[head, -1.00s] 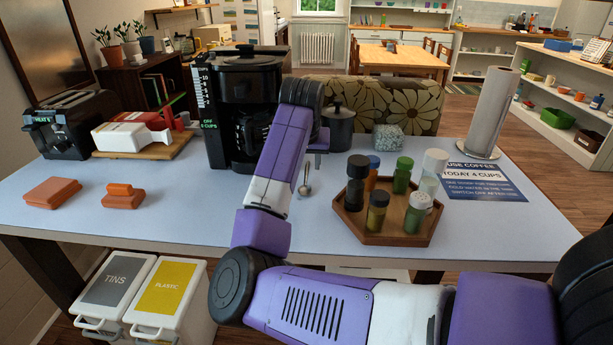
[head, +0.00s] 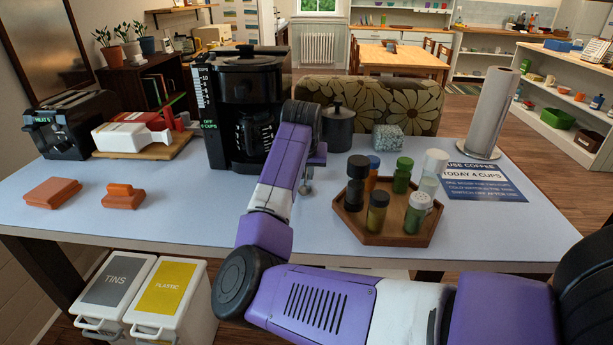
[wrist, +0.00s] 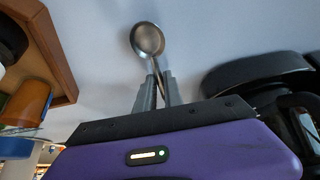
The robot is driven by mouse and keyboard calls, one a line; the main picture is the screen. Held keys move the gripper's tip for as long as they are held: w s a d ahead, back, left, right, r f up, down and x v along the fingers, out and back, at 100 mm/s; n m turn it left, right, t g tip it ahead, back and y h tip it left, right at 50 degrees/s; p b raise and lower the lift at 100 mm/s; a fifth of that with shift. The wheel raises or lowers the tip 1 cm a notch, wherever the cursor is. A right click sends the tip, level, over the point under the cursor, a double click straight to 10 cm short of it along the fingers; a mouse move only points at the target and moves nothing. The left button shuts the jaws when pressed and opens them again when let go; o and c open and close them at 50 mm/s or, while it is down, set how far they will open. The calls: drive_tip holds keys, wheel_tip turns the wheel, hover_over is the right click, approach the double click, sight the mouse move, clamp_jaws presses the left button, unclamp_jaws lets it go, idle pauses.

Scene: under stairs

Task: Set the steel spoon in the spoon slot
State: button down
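The steel spoon (head: 305,188) is on the pale blue counter in front of the coffee maker, its bowl towards me. In the wrist view its round bowl (wrist: 148,39) is in plain sight beyond the fingertips, and its handle runs back between the fingers. My gripper (head: 308,173) is low over the handle, pointing down; in the wrist view its two grey fingers (wrist: 159,80) stand close on either side of the handle. Whether they press on it is not clear. I cannot make out a spoon slot in either view.
The black coffee maker (head: 245,110) stands close behind my gripper, with a dark lidded canister (head: 338,128) beside it. A wooden hexagonal tray (head: 385,238) of several jars is to the right. Terracotta-coloured blocks (head: 52,192) lie left. The counter between is clear.

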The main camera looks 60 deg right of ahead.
sight(306, 175)
idle(0.3)
wheel_tip(306, 175, up, 20)
drive_tip(key=shift+p, duration=0.3)
drive_tip(key=shift+r, duration=0.15)
